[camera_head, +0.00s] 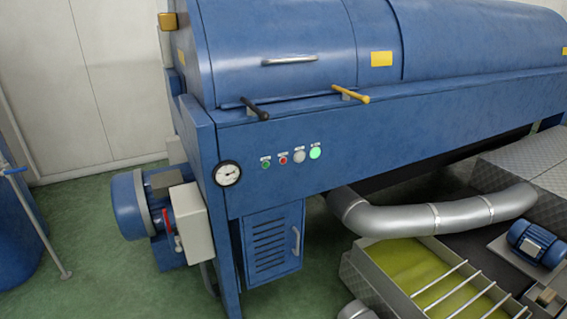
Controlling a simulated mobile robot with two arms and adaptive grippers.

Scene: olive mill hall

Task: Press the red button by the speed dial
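The small red button (283,160) sits on the front panel of the big blue machine (400,140). It is in a row with a green button (265,163) on its left, a grey-white round knob (299,156), which may be the speed dial, and a lit green lamp (315,152) on its right. Small labels above them are too small to read. Neither of my grippers shows in the head view.
A round gauge (228,173) is left of the buttons. Black (255,108) and yellow (350,94) handles stick out above. A blue motor (140,204), a silver pipe (430,217) and a vat of yellow-green liquid (358,262) stand below.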

